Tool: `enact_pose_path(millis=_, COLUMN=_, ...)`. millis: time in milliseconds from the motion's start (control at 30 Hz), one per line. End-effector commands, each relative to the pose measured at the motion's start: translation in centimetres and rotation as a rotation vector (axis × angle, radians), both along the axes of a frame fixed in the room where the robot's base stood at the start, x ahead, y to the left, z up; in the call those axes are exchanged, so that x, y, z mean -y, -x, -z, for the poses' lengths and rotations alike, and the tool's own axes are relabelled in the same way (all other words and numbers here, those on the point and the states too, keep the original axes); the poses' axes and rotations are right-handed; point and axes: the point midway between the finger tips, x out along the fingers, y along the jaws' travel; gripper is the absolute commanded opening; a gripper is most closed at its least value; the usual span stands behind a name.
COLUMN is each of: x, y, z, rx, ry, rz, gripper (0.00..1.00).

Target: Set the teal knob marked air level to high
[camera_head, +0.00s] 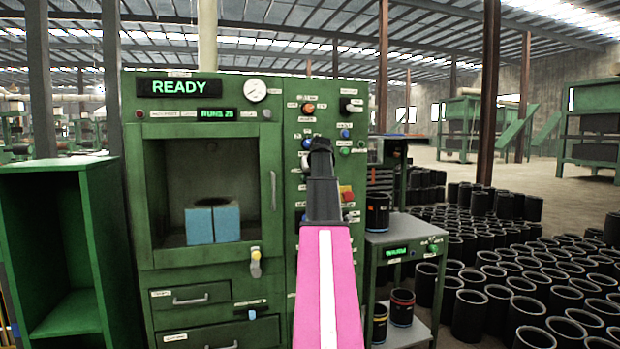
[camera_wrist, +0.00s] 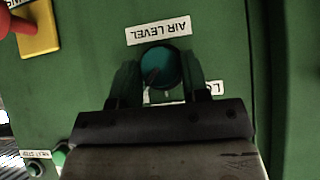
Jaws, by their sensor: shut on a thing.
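The teal knob (camera_wrist: 158,66) sits on the green panel, just below the upside-down "AIR LEVEL" label (camera_wrist: 158,32) in the wrist view. My gripper (camera_wrist: 160,78) is shut on the knob, one finger on each side of it. A dark mark shows on the knob's face toward the lower left, but I cannot tell its setting surely. A label partly reading "LO" (camera_wrist: 216,88) shows beside the right finger; the other setting marks are hidden or unreadable. In the head view my gripper (camera_head: 320,146) reaches the control panel and hides the knob.
The green machine (camera_head: 133,200) shows "READY" (camera_head: 180,87) and has several other knobs and buttons around my gripper. A red control on a yellow plate (camera_wrist: 40,35) is at the wrist view's upper left. A side table (camera_head: 405,228) with black sleeves stands right.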

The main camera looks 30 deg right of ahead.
Motion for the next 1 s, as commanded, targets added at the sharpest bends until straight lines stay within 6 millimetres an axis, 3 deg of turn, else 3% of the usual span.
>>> enact_pose_path(millis=267, x=0.0, y=0.1, z=0.1, rx=-0.003, ry=-0.002, rz=0.000, gripper=0.18)
enact_pose_path(millis=300, x=-0.1, y=0.1, z=0.1, rx=-0.003, ry=-0.002, rz=0.000, gripper=0.55)
enact_pose_path(millis=333, x=0.0, y=0.1, z=0.1, rx=-0.002, ry=-0.002, rz=0.000, gripper=0.65)
enact_pose_path(millis=733, x=-0.1, y=0.5, z=-0.4, rx=0.000, ry=0.001, rz=0.001, gripper=0.66)
enact_pose_path(millis=1000, x=-0.8, y=3.7, z=-3.6, rx=0.001, ry=0.001, rz=0.001, gripper=0.66)
